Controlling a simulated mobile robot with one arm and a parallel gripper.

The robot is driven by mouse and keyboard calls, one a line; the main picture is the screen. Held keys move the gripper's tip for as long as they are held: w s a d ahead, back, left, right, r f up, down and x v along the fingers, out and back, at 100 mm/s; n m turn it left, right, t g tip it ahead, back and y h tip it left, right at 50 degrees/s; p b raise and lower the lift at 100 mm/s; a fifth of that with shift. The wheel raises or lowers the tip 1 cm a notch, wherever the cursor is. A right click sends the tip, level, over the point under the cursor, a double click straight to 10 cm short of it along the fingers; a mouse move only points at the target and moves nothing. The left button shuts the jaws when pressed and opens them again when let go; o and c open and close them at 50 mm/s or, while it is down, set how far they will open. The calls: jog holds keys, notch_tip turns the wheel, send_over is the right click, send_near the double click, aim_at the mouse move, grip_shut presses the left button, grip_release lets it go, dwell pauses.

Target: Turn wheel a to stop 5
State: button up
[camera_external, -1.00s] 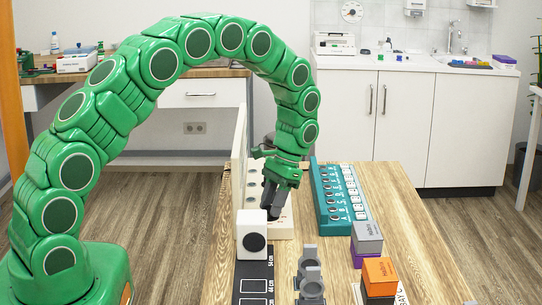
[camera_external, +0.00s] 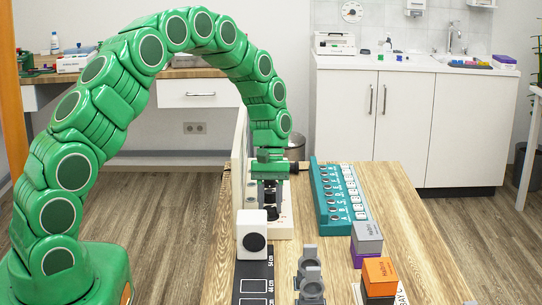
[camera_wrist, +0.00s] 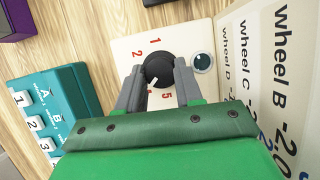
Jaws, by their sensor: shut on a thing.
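In the wrist view a black round knob (camera_wrist: 158,66) sits on a white plate (camera_wrist: 122,50) with red numerals around it. I can read 1, 2 and 5; a numeral beside the 5 is partly hidden by the knob and a finger. A short white mark on the knob points to the lower left of the 5, near that hidden numeral. My gripper (camera_wrist: 158,78) has its two grey fingers on either side of the knob, shut on it. In the external view my gripper (camera_external: 270,200) points straight down over the white plate (camera_external: 283,233). No wheel letter is readable on the plate.
A teal lettered rack (camera_external: 340,200), a white box (camera_external: 252,235) and stacked blocks (camera_external: 378,275) are nearby.

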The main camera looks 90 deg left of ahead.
jog(key=shift+n+t, duration=0.4)
jog(key=shift+n, duration=0.7)
jog(key=o, duration=1)
jog(key=shift+o, duration=0.2)
jog(key=v, duration=0.7)
jog(key=shift+s+r, duration=0.15)
jog(key=shift+r, duration=0.25)
jog(key=shift+a, duration=0.15)
